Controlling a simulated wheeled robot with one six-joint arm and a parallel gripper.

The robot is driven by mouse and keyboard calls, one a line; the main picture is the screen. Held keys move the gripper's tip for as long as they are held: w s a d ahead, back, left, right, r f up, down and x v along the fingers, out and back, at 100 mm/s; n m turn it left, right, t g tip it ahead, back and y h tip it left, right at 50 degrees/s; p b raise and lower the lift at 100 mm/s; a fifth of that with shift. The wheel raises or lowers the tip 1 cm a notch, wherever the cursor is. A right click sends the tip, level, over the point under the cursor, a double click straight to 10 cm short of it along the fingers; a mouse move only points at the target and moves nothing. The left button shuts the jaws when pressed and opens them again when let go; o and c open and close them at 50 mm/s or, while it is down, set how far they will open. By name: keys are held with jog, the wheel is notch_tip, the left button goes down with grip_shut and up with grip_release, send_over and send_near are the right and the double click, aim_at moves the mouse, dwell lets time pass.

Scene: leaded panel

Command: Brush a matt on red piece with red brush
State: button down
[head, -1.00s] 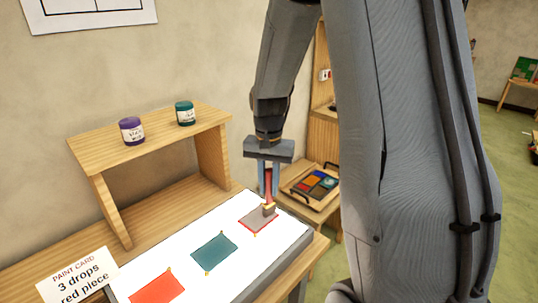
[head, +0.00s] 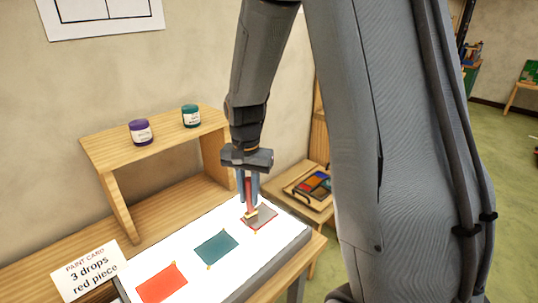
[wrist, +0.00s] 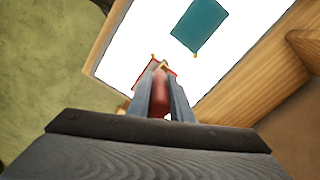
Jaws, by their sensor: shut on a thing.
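My gripper (head: 248,195) is shut on the red brush (head: 251,186), which points down with its pale tip at the left part of a greyish piece with red edges (head: 265,221). This piece lies at the right end of the white panel (head: 205,285). A plain red piece (head: 161,284) lies at the near left end and a teal piece (head: 216,247) in the middle. In the wrist view the brush (wrist: 159,102) sits between the fingers and largely hides the red-edged piece (wrist: 143,80). I cannot tell whether the bristles touch it.
A wooden shelf (head: 165,143) behind the panel holds a purple jar (head: 140,132) and a teal jar (head: 190,116). A paint card (head: 88,270) reading "3 drops red piece" stands at left. A tray of coloured squares (head: 314,186) sits on a stand at right.

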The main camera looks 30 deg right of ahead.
aim_at(248, 179)
notch_tip(248, 179, up, 2)
jog(key=shift+r+p, duration=0.1)
jog(key=shift+p, duration=0.5)
jog(key=shift+w+r, duration=0.1)
jog(key=shift+r, duration=2.1)
